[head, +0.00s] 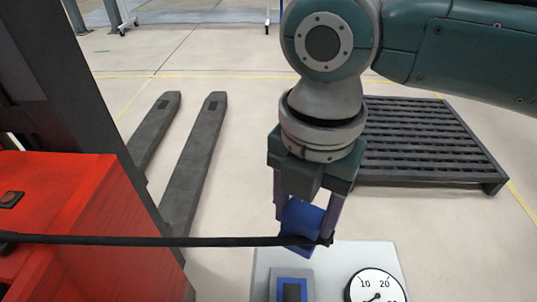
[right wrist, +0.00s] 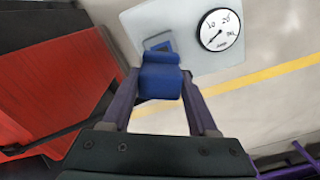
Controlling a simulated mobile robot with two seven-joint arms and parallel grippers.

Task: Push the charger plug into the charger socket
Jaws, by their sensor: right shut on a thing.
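The charger plug (head: 302,218) is a blue block held between the two fingers of my right gripper (head: 306,222). It is tilted in the head view, and a black cable (head: 150,241) runs from it to the left. My left gripper is not in view.
A round gauge (head: 376,289) is beside the socket on the panel. A red machine body (head: 90,210) with a dark mast (head: 62,75) and forks (head: 193,165) stands at left. A black pallet (head: 425,145) lies behind right. Floor between is clear.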

